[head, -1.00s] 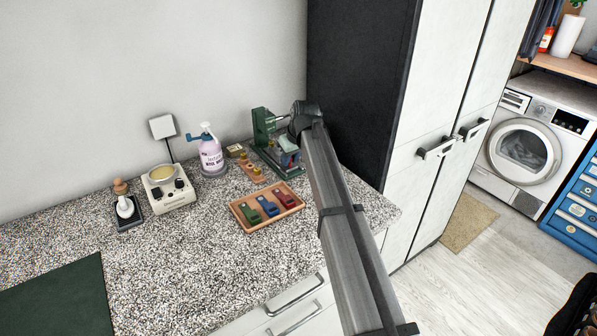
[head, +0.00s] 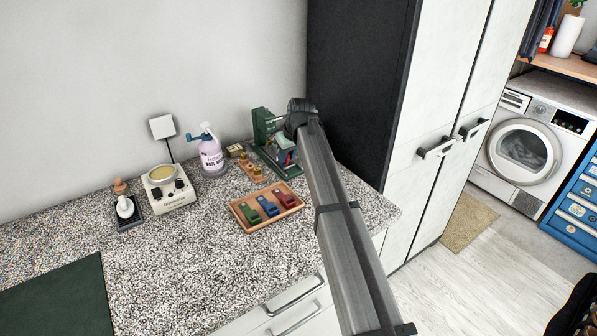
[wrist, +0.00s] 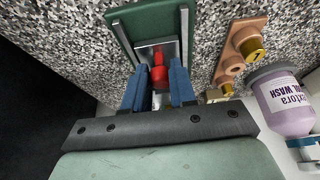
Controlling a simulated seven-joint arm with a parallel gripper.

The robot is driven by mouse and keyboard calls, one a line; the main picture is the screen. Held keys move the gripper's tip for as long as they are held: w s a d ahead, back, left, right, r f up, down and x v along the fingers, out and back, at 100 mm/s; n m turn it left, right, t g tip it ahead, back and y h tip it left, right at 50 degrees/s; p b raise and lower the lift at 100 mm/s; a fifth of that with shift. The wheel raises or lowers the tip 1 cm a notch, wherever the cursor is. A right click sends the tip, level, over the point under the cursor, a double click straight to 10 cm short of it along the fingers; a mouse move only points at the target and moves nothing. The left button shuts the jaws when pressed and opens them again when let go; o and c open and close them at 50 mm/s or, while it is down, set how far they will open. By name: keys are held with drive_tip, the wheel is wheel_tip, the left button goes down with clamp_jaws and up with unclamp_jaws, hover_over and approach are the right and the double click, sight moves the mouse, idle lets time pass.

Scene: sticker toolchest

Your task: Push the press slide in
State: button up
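The green press (head: 262,127) stands at the back right of the counter, beside the dark cabinet side. In the wrist view its green base (wrist: 120,28) has two pale rails with the metal slide plate (wrist: 145,52) between them. A red knob (wrist: 159,72) stands at the near end of the slide. My gripper (wrist: 159,85) has its two blue fingers on either side of this knob, close against it, and looks shut on it. In the head view my gripper (head: 285,152) is at the press's near right side; my arm partly hides the press.
A wooden tray (head: 241,216) with green, blue and red pieces lies in front of the press. A wooden strip with brass pieces (wrist: 235,62) and a wash bottle (head: 211,155) stand left of it. The counter's front left is mostly clear, with a dark green mat (head: 60,300).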

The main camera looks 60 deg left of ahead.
drive_tip(key=o, duration=0.3)
drive_tip(key=shift+r, duration=0.1)
drive_tip(key=shift+r, duration=2.9)
drive_tip(key=shift+a+r, duration=0.15)
